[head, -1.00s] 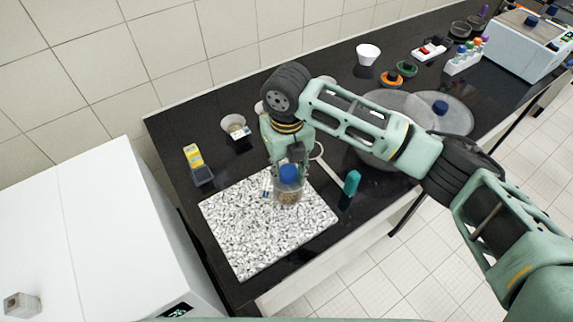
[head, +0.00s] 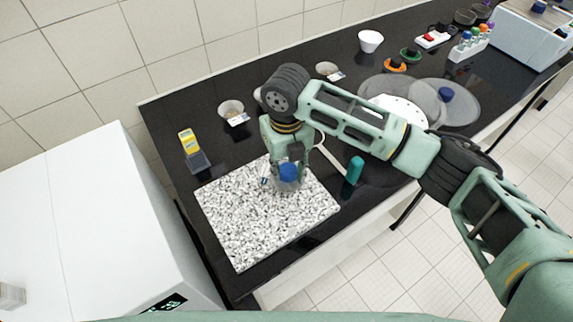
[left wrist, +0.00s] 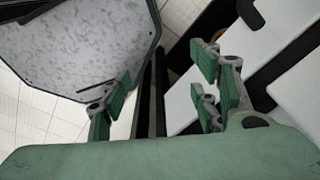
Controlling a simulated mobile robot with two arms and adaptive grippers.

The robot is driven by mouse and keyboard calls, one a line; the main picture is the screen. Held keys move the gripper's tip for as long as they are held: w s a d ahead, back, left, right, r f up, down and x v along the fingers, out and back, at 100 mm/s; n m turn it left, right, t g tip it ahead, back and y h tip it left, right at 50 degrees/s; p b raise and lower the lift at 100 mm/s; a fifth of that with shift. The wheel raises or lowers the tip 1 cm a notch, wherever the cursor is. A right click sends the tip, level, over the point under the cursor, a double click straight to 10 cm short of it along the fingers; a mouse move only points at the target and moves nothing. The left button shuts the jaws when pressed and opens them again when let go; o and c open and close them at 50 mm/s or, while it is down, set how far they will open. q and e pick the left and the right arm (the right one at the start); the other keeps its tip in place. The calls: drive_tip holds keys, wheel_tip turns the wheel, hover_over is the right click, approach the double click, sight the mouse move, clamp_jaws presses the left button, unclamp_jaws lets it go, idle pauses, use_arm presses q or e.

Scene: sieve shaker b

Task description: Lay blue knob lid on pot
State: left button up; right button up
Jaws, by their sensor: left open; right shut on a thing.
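In the head view my right gripper (head: 288,158) points down over the speckled board, shut on a blue-topped piece (head: 289,172). Clear material shows around and below the blue top; I cannot tell whether this is a lid alone or a lid on a clear pot. Another blue knob (head: 446,94) stands on a wide translucent disc (head: 463,112) on the bench at the right. My left gripper (left wrist: 165,95) is open and empty in the left wrist view, with green pads apart; it is not seen in the head view.
The speckled board (head: 235,235) is mostly bare. A yellow-and-grey device (head: 194,152), a teal upright thing (head: 355,170), small bowls (head: 231,108), a white cup (head: 370,40) and a tube rack (head: 470,50) stand on the black bench. My right forearm covers mid-bench.

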drive_tip(key=shift+p, duration=0.3)
drive_tip(key=shift+f, duration=0.6)
idle(1.3)
drive_tip(key=o, duration=1.1)
drive_tip(key=shift+o, duration=0.2)
wheel_tip(320, 180, up, 7)
drive_tip(key=p, duration=0.7)
drive_tip(key=shift+r, duration=0.1)
